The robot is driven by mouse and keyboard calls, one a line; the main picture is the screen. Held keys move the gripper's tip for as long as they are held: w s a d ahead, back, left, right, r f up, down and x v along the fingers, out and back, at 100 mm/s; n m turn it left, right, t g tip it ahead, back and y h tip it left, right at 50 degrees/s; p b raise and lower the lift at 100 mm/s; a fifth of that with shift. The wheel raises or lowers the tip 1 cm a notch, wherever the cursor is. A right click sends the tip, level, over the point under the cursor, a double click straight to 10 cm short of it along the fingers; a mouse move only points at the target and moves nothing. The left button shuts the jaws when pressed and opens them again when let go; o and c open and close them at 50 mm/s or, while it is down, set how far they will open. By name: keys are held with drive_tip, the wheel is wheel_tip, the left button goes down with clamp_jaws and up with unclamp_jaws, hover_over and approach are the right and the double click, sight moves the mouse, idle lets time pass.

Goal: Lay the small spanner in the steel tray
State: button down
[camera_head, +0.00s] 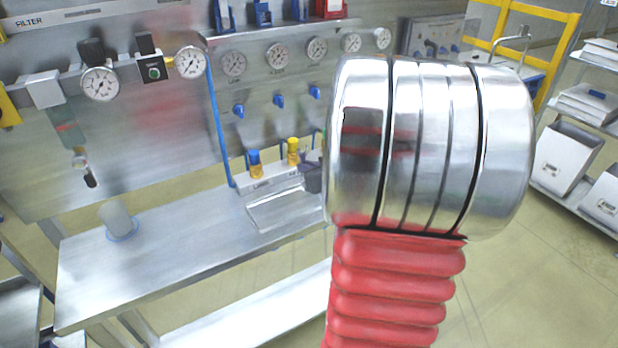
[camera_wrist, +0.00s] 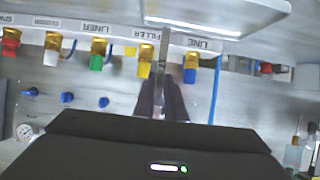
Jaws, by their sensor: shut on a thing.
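In the wrist view my gripper (camera_wrist: 162,84) is shut on a thin grey metal piece, which looks like the small spanner (camera_wrist: 163,48). It sticks out past the dark fingertips toward the tray's edge. The steel tray (camera_wrist: 218,29) fills the top of that view, partly cut off. Whether the spanner's tip is over the tray or short of it I cannot tell. In the head view the steel tray (camera_head: 282,209) lies on the bench, its right end hidden by my arm.
The steel bench (camera_head: 175,262) is mostly bare, with a grey cylinder (camera_head: 116,220) on a blue ring at its left. A strip of coloured valves (camera_wrist: 97,60) stands beside the tray. The gauge panel (camera_head: 135,130) rises behind the bench. Shelves (camera_head: 580,150) stand at right.

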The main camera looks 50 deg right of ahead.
drive_tip(key=shift+f, duration=1.8)
drive_tip(key=c, duration=1.8)
unclamp_jaws()
drive_tip(key=shift+f, duration=0.1)
drive_tip(key=shift+v, duration=6.1)
drive_tip(key=shift+w, duration=0.15)
